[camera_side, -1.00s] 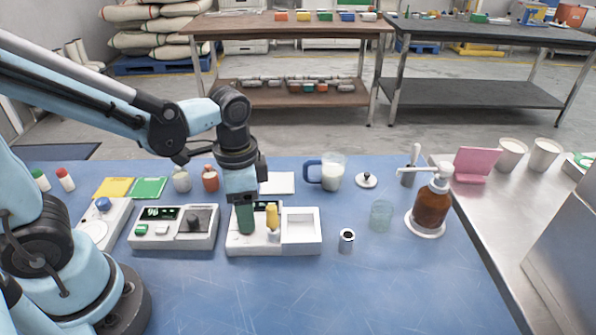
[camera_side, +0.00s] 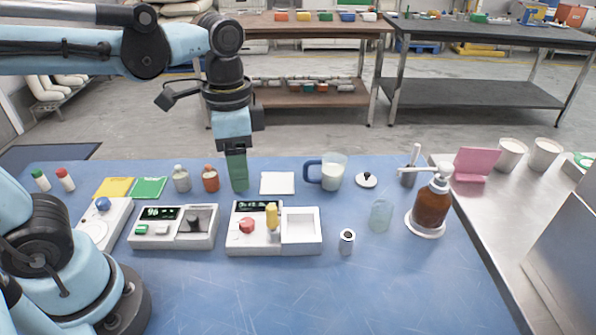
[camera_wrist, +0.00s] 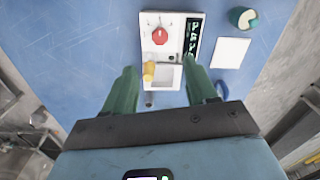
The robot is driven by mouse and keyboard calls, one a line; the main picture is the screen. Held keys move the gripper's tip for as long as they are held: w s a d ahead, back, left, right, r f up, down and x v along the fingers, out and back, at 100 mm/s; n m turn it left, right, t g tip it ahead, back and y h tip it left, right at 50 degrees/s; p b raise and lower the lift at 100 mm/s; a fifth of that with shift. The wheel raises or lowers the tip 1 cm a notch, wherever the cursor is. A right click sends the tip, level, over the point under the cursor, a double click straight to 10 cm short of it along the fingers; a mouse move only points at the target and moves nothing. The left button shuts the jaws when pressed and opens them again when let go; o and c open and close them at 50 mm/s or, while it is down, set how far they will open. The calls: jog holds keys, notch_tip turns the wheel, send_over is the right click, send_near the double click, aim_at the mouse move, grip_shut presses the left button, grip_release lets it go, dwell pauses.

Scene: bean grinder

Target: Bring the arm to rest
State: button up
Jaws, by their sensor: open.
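My gripper (camera_side: 237,172) hangs pointing down in the side view, above the back part of the blue table (camera_side: 400,290). It is empty. In the wrist view its two green fingers (camera_wrist: 157,92) stand apart, with the white machine seen between and beyond them. The white machine (camera_side: 290,248) has a red knob (camera_side: 247,226), a yellow lever (camera_side: 271,216), a dark display and a square tray. My gripper is above and behind this machine and touches nothing that I can see. My arm is raised and stretches in from the left.
A white scale-like device (camera_side: 172,240) stands left of the machine. Two small bottles (camera_side: 181,179) (camera_side: 210,179), a white pad (camera_side: 277,183) and a milk jug (camera_side: 332,173) are near the gripper. A glass (camera_side: 380,215) and brown dispenser (camera_side: 431,208) stand right.

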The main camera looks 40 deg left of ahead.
jog(key=a+n+t, duration=0.1)
jog(key=n+t, duration=0.1)
jog(key=a+f+n+t, duration=0.1)
jog(key=a+n+t, duration=0.1)
jog(key=w+a+f+n+t, duration=0.1)
jog(key=n+t, duration=0.1)
jog(key=t, duration=0.1)
jog(key=shift+w+a+f+n, duration=0.1)
jog(key=shift+a+n, duration=0.2)
jog(key=shift+n, duration=0.1)
